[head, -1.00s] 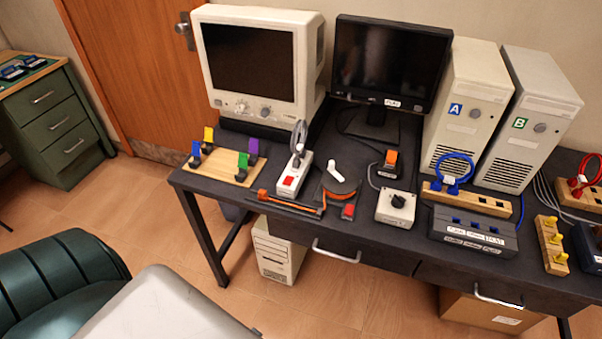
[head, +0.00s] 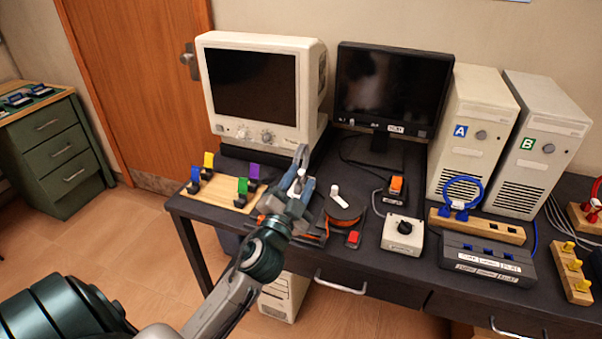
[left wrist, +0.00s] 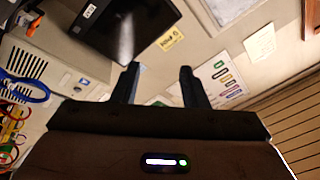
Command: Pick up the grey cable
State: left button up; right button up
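The grey cable (head: 301,157) shows as a small upright loop at the white power strip on the desk. Most of it and most of the strip are hidden behind my left gripper (head: 297,187). In the head view the gripper overlaps the strip, and I cannot tell whether it touches the cable. In the left wrist view the two fingers of my left gripper (left wrist: 158,72) are apart with nothing held between them. The cable cannot be made out in that view. My right gripper is not in view.
A wooden board with coloured clips (head: 228,192) stands left of the gripper. An orange cable reel (head: 343,208) and a grey switch box (head: 403,236) are to the right. A beige monitor (head: 262,87) stands behind. Computer towers (head: 472,130) are at the right.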

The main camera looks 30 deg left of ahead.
pick_arm(q)
jog(key=w+d+r+m+t+h, duration=0.1)
jog(key=w+d+r+m+h, duration=0.1)
jog(key=d+r+m+h, duration=0.4)
jog(key=w+d+r+m+t+h, duration=0.1)
jog(key=w+r+m+h, duration=0.15)
jog(key=m+h, duration=0.6)
jog(key=w+d+r+m+g+h, duration=0.1)
jog(key=w+d+m+g+h, duration=0.1)
jog(key=d+m+g+h, duration=0.35)
jog(key=m+g+y, duration=0.5)
jog(key=g+y, duration=0.7)
jog(key=y, duration=0.3)
send_near(301, 145)
notch_tip(301, 145, down, 2)
jog(key=x, duration=1)
jog(key=shift+w+p, duration=0.4)
jog(key=shift+w, duration=0.1)
jog(key=shift+w+f, duration=0.1)
jog(key=shift+f, duration=0.2)
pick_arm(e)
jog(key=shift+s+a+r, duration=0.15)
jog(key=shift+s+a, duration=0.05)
